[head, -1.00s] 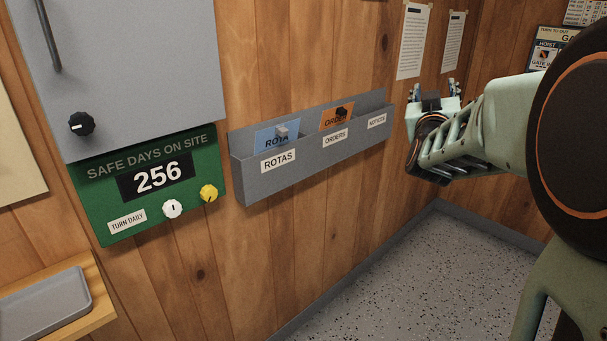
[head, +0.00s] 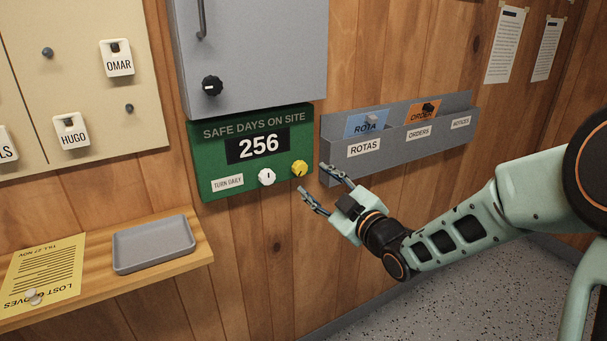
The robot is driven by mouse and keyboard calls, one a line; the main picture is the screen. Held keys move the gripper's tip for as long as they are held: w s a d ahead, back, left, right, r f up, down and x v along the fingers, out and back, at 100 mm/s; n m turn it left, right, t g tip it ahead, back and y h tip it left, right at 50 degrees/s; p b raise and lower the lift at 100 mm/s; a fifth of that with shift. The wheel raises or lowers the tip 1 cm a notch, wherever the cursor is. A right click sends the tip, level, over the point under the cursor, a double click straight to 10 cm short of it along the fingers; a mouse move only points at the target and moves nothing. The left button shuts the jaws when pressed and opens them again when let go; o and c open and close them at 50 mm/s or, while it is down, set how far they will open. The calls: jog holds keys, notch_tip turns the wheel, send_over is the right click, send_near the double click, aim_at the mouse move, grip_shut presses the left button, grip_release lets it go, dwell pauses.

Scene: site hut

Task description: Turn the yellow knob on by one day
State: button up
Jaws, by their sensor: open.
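The yellow knob (head: 299,167) sits at the lower right of the green safe-days board (head: 207,143) on the wall. The board's display (head: 258,145) reads 256. A white knob (head: 267,177) is just left of the yellow one, beside a "TURN DAILY" label (head: 228,183). My gripper (head: 312,184) is open and empty, its fingers pointing up and left toward the board. In the picture its fingertips are just below and right of the yellow knob. I cannot tell how far they are from the wall.
A grey cabinet (head: 255,55) with a black knob (head: 212,86) hangs right above the board. A grey rack (head: 390,171) with cards is to the right. A wooden shelf (head: 190,262) with a grey tray (head: 154,261) juts out at lower left.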

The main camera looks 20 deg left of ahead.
aim_at(302, 169)
jog(key=x, duration=0.6)
jog(key=shift+w+a, duration=0.15)
jog(key=c, duration=1.2)
jog(key=shift+o, duration=0.2)
jog(key=m, duration=0.3)
jog(key=shift+m, duration=2)
